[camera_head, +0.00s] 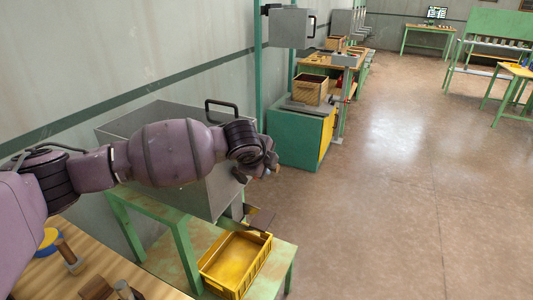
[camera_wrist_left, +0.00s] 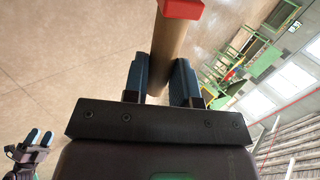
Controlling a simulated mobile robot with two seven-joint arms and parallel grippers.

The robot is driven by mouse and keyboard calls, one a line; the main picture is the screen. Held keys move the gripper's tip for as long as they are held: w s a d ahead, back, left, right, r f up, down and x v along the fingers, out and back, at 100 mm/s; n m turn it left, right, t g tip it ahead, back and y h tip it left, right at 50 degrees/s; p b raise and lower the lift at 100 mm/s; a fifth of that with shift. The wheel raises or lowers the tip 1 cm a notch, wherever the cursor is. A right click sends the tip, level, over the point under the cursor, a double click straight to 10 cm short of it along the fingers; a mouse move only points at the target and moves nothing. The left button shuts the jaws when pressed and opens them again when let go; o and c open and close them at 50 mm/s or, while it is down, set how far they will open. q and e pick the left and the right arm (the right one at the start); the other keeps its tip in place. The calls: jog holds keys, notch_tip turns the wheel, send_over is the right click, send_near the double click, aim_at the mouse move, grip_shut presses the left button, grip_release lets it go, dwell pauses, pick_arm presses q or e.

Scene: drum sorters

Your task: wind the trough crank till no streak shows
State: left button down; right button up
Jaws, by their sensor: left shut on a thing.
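The trough is a grey metal box (camera_head: 160,115) with a black handle on top, on a green stand at left in the head view. My left arm crosses in front of it and hides much of its side. My left gripper (camera_head: 268,168) is at the box's right end. The rest of the crank is hidden. I cannot make out any streak. My right gripper (camera_wrist_left: 40,138) shows small in the left wrist view, its blue fingertips apart.
A yellow crate (camera_head: 206,268) stands on the stand's lower shelf, below a dark chute (camera_head: 259,218). A wooden bench (camera_head: 50,275) with loose parts is at bottom left. A green cabinet (camera_head: 293,137) with a wooden crate (camera_head: 310,88) stands beyond.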

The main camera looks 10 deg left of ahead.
pick_arm(q)
jog(key=shift+s+a+f+t+p, duration=0.1)
jog(key=shift+s+f+t+p, duration=0.2)
jog(key=shift+s+t+p, duration=0.15)
jog(key=c, duration=0.9)
grip_release()
jog(key=shift+c, duration=0.2)
